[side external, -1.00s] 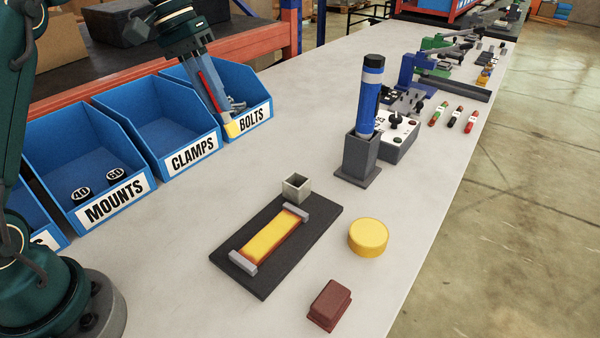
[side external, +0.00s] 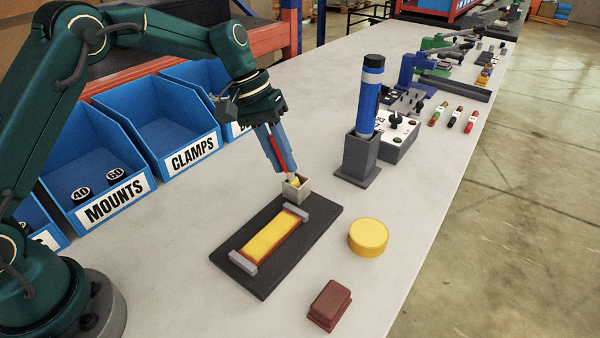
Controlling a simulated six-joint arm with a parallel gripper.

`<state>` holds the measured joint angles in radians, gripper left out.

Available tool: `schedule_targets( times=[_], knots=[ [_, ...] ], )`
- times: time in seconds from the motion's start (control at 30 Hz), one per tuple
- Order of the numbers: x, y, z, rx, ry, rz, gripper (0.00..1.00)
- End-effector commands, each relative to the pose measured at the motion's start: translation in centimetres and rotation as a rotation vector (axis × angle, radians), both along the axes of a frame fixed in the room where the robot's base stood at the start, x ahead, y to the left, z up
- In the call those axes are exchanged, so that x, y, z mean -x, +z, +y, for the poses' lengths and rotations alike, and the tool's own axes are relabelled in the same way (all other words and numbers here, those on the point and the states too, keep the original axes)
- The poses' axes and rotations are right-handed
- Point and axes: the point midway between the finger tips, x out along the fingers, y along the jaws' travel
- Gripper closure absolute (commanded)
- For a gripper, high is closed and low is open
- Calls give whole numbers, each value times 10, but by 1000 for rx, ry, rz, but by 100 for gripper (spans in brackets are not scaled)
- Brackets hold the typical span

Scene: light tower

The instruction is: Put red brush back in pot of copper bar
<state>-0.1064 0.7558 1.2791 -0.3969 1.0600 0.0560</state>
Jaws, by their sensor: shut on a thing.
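The red brush (side external: 276,146) is tilted, its handle between the blue fingers of my gripper (side external: 289,167), which is shut on it. Its yellow tip (side external: 295,181) is at the mouth of the small grey square pot (side external: 297,192), seemingly just inside the rim. How deep it reaches is hidden by the pot's wall. The pot stands at the far end of a black plate (side external: 262,285). On that plate the copper bar (side external: 270,237) lies between two grey end blocks, glowing yellow to orange.
A yellow round tub (side external: 368,237) and a dark red block (side external: 329,305) stand right of the plate. A blue torch (side external: 370,95) stands upright in a dark holder (side external: 357,160). Blue bins (side external: 165,120) line the left. The bench between bins and plate is clear.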

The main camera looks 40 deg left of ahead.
Motion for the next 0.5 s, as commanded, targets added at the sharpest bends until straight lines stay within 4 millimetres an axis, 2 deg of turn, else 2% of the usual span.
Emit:
schedule_targets(
  times=[0.1,0.27,0.3,0.33,0.37,0.5],
  knots=[
    [0,-7,1,-3,0,-1,100],
    [0,-8,2,-6,-1,-1,100],
    [0,-8,3,-7,-1,-1,68],
    [0,-8,3,-8,-1,-1,56],
    [0,-8,3,-7,-1,-1,49],
    [0,-7,2,-6,-1,-1,49]
  ],
)
